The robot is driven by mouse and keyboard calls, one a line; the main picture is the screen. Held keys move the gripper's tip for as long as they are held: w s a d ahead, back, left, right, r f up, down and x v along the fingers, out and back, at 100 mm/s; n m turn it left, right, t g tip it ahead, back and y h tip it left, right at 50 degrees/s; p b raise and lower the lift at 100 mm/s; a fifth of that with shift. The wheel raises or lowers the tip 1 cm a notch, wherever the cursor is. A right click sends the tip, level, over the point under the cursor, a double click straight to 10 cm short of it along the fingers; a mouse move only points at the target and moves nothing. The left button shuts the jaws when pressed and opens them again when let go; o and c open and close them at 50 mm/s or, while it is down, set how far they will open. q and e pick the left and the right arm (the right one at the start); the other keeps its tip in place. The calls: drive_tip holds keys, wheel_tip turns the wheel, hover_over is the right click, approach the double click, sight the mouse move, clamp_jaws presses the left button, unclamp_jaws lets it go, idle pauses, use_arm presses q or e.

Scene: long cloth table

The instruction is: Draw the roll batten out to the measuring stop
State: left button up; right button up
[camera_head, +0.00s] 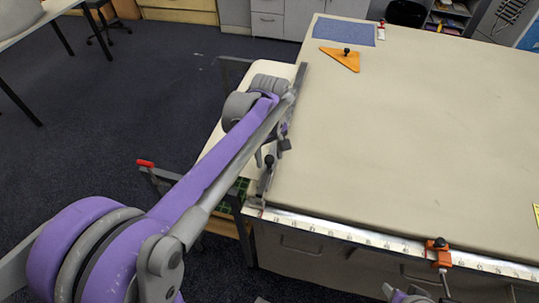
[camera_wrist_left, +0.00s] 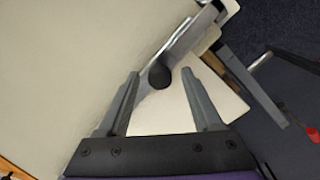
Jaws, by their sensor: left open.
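The roll batten (camera_head: 300,78) is a thin grey bar along the left end of the cloth table (camera_head: 420,120), partly hidden by my left arm. Its dark round knob (camera_wrist_left: 159,76) shows in the left wrist view. My left gripper (camera_head: 271,158) is over the table's left end at the batten; in the left wrist view the open fingers (camera_wrist_left: 160,75) have their tips on either side of the knob. The measuring stop (camera_head: 438,246), an orange clamp with a black knob, sits on the ruler strip (camera_head: 340,231) along the front edge.
An orange triangle (camera_head: 341,59) with a black knob and a blue mat (camera_head: 344,31) lie on the far left of the table. A red-handled bracket (camera_head: 146,163) sticks out left of the table. The middle of the tabletop is clear.

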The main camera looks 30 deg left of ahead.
use_arm(q)
clamp_jaws()
idle(1.4)
